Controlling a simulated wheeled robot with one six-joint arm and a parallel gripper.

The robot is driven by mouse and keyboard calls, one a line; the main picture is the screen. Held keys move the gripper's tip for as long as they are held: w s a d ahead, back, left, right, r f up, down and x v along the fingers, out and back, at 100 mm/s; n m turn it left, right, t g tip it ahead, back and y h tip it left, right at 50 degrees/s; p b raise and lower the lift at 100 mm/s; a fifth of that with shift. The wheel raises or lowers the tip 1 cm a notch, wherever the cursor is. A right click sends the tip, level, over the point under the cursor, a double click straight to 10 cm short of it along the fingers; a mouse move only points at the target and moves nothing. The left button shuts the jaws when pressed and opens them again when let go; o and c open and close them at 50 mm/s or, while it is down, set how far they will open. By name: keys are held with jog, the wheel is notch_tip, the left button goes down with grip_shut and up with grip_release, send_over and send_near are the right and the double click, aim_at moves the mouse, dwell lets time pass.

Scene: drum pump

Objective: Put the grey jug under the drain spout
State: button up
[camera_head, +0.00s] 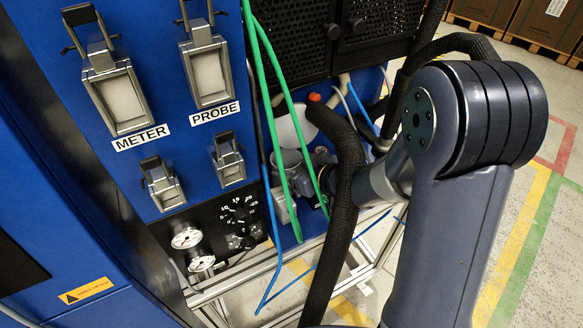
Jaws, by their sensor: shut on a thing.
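My dark grey arm fills the right side, and its wrist reaches left behind a thick black hose. My gripper (292,172) shows only in part among grey metal parts in front of the blue cabinet. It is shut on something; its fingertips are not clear. A pale grey rounded vessel, which looks like the grey jug (293,128), shows just beyond it, partly covered by the hoses. I cannot make out the drain spout.
The blue cabinet has METER (119,97) and PROBE (208,76) holders, plus gauges (187,238) below. Green hoses (267,95) and the black hose (347,190) hang close to my gripper. A metal frame (228,281) runs below. Marked floor is open at right.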

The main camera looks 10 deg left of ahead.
notch_tip(320, 180, up, 8)
jog(key=f+p, duration=0.1)
jog(key=p, duration=0.1)
jog(key=s+d, duration=1.2)
jog(key=s, duration=0.3)
jog(key=shift+s+f, duration=0.25)
jog(key=shift+s, duration=0.1)
